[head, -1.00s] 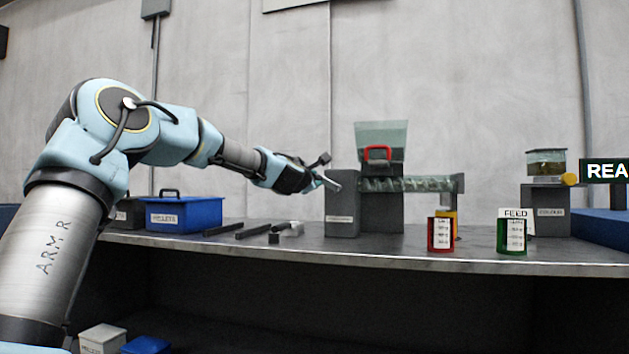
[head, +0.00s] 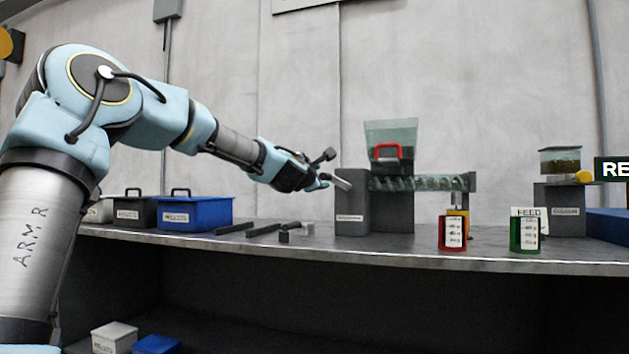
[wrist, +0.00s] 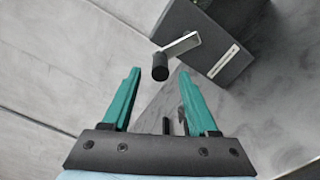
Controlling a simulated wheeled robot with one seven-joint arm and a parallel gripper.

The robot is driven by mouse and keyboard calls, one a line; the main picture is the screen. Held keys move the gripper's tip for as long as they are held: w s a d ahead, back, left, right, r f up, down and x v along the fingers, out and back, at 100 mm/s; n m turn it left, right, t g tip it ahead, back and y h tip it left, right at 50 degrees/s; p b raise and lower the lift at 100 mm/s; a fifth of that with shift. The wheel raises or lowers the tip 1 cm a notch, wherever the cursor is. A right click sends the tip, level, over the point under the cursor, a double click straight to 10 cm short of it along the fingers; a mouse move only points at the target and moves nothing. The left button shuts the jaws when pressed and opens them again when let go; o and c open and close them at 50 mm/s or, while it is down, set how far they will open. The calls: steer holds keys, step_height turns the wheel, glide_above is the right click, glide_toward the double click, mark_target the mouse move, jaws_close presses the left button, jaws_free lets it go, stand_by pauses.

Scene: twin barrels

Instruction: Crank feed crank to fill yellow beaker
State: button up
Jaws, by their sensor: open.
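The feed crank shows in the wrist view as a silver arm (wrist: 181,45) with a black knob (wrist: 160,66), on the side of a grey box (wrist: 212,40). In the head view the crank arm (head: 343,184) is at the left of the feeder. My gripper (wrist: 158,74) is open with teal fingers. In the wrist view the knob appears between the fingertips, just beyond them; I cannot tell any contact. The feeder has a glass hopper (head: 391,133) and a clear auger tube (head: 420,184). The yellow beaker (head: 464,215) is under the tube's right end, partly hidden behind the red beaker.
A red beaker (head: 452,234) and a green beaker (head: 524,236) stand near the bench's front edge, with a FEED card at the green one. Blue (head: 195,214) and dark bins stand at left. Dark bars (head: 265,229) lie between bins and feeder.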

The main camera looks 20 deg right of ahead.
steer(key=shift+b+v, duration=0.4)
steer(key=shift+v, duration=2.55)
